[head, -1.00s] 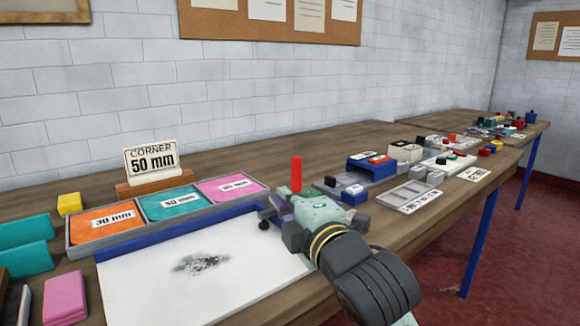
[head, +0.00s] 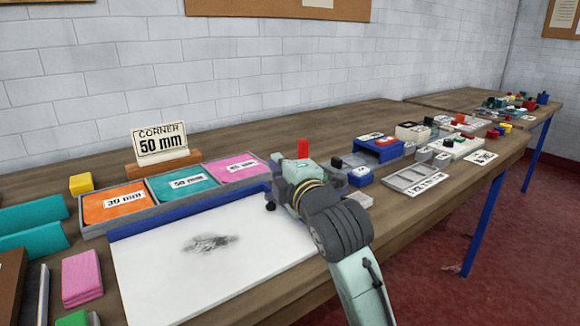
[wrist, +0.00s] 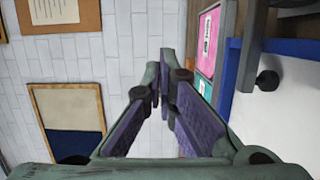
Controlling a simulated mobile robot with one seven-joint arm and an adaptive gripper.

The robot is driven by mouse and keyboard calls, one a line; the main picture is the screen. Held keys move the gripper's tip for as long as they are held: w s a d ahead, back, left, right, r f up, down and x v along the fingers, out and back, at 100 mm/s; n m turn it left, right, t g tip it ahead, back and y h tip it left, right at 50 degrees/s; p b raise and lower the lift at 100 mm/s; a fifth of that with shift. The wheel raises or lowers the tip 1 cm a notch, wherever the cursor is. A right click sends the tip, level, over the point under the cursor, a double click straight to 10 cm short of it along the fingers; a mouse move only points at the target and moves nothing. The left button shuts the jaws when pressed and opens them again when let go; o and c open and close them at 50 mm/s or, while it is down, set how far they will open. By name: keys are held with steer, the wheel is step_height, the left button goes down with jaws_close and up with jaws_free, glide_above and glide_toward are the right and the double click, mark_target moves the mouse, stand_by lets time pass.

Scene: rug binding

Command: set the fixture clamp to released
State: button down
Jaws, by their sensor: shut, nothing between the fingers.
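The fixture clamp shows in the head view as an upright red handle (head: 303,148) near the far right corner of the white board (head: 215,265). Its lower part is hidden behind my gripper and wrist, so its base cannot be seen. A dark round knob (head: 270,206) sits at the board's corner; it also shows in the wrist view (wrist: 268,80) on a grey bracket. My gripper (head: 278,172) is beside the handle, on its near side; I cannot tell whether they touch. In the wrist view my gripper (wrist: 164,90) has its fingers together and empty. No red handle shows there.
A blue rail (head: 190,215) runs along the board's back edge. Behind it stands a tray with orange (head: 115,202), teal (head: 182,182) and pink (head: 238,167) sections. A grey tray (head: 414,180) and several small blocks lie to the right. Pink pads (head: 82,278) lie at left.

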steer(key=shift+w+d+p, duration=0.55)
steer(key=shift+w+d, duration=0.9)
steer(key=shift+w, duration=0.1)
steer(key=shift+d, duration=0.1)
steer(key=shift+w+d+r+m, duration=0.15)
steer(key=shift+m, duration=0.25)
